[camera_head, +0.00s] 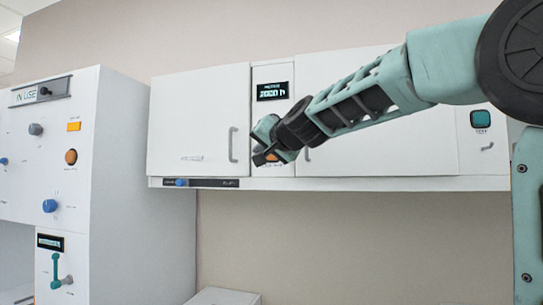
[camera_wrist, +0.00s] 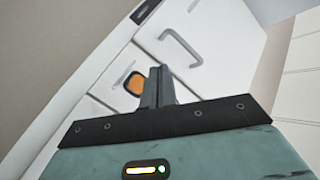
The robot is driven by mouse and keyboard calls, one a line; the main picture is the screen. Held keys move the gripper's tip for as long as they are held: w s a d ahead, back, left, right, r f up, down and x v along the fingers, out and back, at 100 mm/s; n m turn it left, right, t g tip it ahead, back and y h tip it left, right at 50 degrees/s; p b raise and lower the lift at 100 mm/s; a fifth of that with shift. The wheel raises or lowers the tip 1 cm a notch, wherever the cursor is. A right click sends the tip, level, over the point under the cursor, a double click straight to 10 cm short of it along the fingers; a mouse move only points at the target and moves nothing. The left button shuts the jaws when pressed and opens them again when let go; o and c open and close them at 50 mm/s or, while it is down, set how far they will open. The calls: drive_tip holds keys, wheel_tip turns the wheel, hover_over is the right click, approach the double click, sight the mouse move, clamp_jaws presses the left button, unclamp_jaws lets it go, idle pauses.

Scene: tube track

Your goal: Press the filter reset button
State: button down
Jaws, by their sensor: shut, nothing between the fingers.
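My gripper's fingers (camera_wrist: 160,70) are shut together and empty. In the wrist view their tips are just right of the button and slightly above it. I cannot tell whether they touch the panel.
A left door handle (camera_head: 233,145) is close to my gripper; it also shows in the wrist view (camera_wrist: 181,46). A strip with a blue knob (camera_head: 181,183) runs below. A white cabinet (camera_head: 100,190) with knobs and another orange button (camera_head: 71,157) stands left. The wall below is clear.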

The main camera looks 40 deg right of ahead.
drive_tip(key=w+d+b, duration=0.2)
drive_tip(key=w+d, duration=0.3)
drive_tip(key=d, duration=0.1)
drive_tip(key=shift+w+d, duration=0.15)
drive_tip(key=shift+d, duration=0.25)
idle(1.9)
drive_tip(key=shift+w+d+b, duration=0.25)
drive_tip(key=shift+d+b, duration=0.05)
drive_tip(key=shift+b, duration=0.1)
